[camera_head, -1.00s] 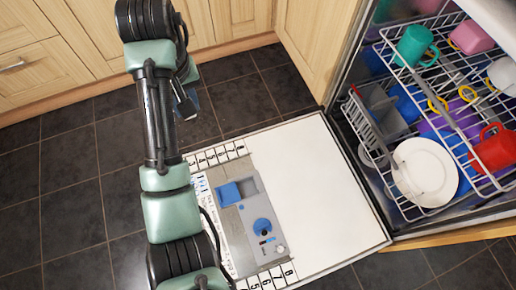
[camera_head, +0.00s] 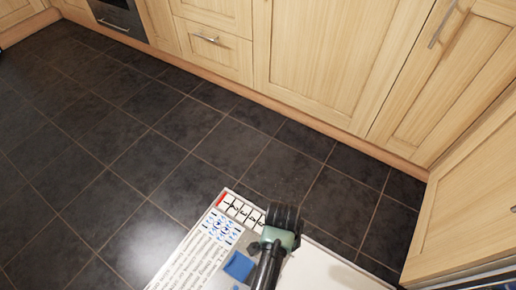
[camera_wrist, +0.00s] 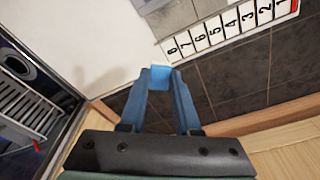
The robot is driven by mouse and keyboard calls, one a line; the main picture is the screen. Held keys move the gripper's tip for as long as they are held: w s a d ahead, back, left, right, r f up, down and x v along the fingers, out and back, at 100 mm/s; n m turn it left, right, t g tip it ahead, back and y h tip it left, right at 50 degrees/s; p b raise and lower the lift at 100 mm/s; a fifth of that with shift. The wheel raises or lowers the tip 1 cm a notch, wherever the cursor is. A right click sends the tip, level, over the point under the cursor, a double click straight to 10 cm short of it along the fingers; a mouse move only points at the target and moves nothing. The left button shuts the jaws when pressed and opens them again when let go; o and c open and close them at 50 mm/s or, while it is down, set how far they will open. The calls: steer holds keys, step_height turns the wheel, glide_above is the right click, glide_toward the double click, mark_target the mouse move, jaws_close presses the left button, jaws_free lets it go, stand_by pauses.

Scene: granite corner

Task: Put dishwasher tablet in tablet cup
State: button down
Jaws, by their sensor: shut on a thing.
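My gripper (camera_wrist: 160,80) is shut on a small light-blue block with a pale top, the dishwasher tablet (camera_wrist: 160,76), held between the blue fingertips in the wrist view. The fingers and tablet do not show in the head view; only part of my arm does, over the dishwasher door. The blue square part of the dispenser, at the tablet cup (camera_head: 238,266), shows near the bottom edge of the head view. The rest of the dispenser is cut off there, so I cannot see into the cup. The tablet is held apart from the dispenser.
The open dishwasher door (camera_head: 328,272) lies flat with a numbered strip (camera_head: 245,212) along its edge. Dark floor tiles (camera_head: 130,130) are clear beyond it. Wooden cabinets (camera_head: 335,60) stand behind. A dishwasher rack (camera_wrist: 28,105) shows at the left of the wrist view.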

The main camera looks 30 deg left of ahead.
steer(key=s+a+f+m, duration=0.2)
steer(key=s+a+f, duration=0.1)
steer(key=s+f, duration=0.5)
steer(key=shift+s+a, duration=0.25)
steer(key=shift+s, duration=0.75)
steer(key=shift+s+r, duration=0.1)
steer(key=shift+f+b, duration=4.7)
steer(key=shift+f, duration=1.3)
steer(key=c, duration=0.5)
jaws_free()
steer(key=shift+c, duration=0.2)
steer(key=c, duration=0.4)
